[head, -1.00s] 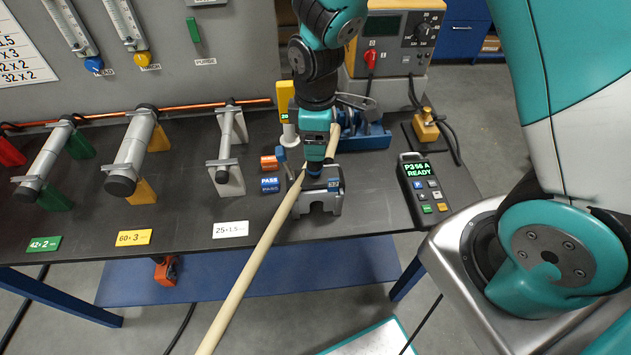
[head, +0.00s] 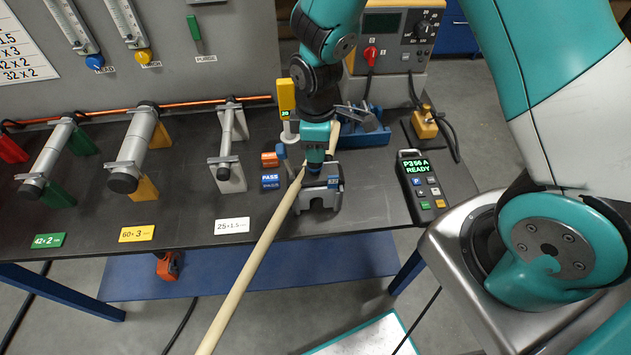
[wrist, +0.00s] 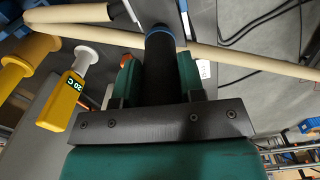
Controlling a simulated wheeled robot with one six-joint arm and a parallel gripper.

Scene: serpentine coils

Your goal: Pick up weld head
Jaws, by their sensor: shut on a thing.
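In the wrist view my gripper (wrist: 157,90) is shut on a black cylindrical handle with a blue ring (wrist: 160,32), apparently part of the weld head. In the head view my gripper (head: 316,155) points down at the grey weld head body (head: 318,194), which has two legs and stands at or just above the bench's front edge. I cannot tell whether it touches the bench. The fingers are largely hidden in the head view. A long beige tube (head: 250,262) runs diagonally past the head; their contact is unclear.
A yellow temperature gauge (head: 286,97) stands close left of my gripper. Red and blue blocks (head: 270,181) lie left of the head. A control pendant (head: 421,186) lies to the right. Blue blocks (head: 365,132) stand behind. Several pipe samples (head: 128,160) are at left.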

